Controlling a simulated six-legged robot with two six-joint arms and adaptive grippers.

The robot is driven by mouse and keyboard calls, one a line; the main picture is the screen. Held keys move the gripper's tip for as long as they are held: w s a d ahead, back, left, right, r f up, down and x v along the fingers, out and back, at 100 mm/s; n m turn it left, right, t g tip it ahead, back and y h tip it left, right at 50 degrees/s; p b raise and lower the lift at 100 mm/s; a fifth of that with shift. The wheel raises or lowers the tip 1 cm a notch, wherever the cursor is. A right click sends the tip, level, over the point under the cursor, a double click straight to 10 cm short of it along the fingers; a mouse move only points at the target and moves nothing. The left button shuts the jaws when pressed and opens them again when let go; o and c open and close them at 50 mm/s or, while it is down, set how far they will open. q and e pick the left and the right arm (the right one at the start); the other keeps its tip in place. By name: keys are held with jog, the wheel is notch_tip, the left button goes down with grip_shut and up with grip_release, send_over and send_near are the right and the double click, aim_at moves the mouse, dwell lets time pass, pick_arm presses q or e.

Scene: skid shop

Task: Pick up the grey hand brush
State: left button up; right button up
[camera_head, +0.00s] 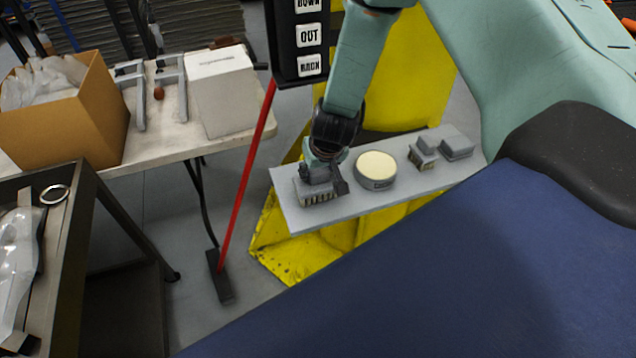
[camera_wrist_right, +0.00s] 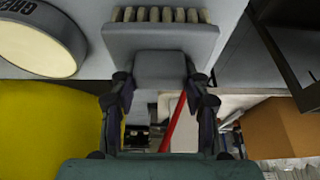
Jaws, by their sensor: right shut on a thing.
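The grey hand brush (camera_head: 312,192) is at the left end of a narrow grey shelf board (camera_head: 350,213) in the head view. Its pale bristles show along its edge. My right gripper (camera_head: 325,172) comes down on it from above. In the right wrist view the brush (camera_wrist_right: 160,40) has a wide grey body, a row of bristles and a grey block handle. The fingers of my right gripper (camera_wrist_right: 161,88) are shut on that handle, one on each side. I cannot tell whether the brush still touches the board. My left gripper is not in view.
A round grey tin (camera_head: 376,172) with a cream top stands right of the brush. Farther right are a small bristled block (camera_head: 422,158) and a grey stepped block (camera_head: 457,146). A red-handled broom (camera_head: 243,190) stands left of the board. A cardboard box (camera_head: 75,130) sits on the left table.

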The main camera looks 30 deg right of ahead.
jog(key=shift+w+a, duration=0.2)
jog(key=shift+w, duration=0.05)
jog(key=c, duration=0.3)
jog(key=shift+w+f, duration=0.2)
grip_shut()
jog(key=shift+s+d+r, duration=0.1)
jog(key=shift+s+d, duration=0.05)
jog(key=shift+s, duration=0.05)
jog(key=shift+s+r+p, duration=0.15)
jog(key=shift+r+p, duration=0.15)
jog(key=shift+r, duration=0.25)
pick_arm(q)
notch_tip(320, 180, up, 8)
jog(key=p, duration=0.7)
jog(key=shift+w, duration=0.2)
pick_arm(e)
notch_tip(320, 180, up, 17)
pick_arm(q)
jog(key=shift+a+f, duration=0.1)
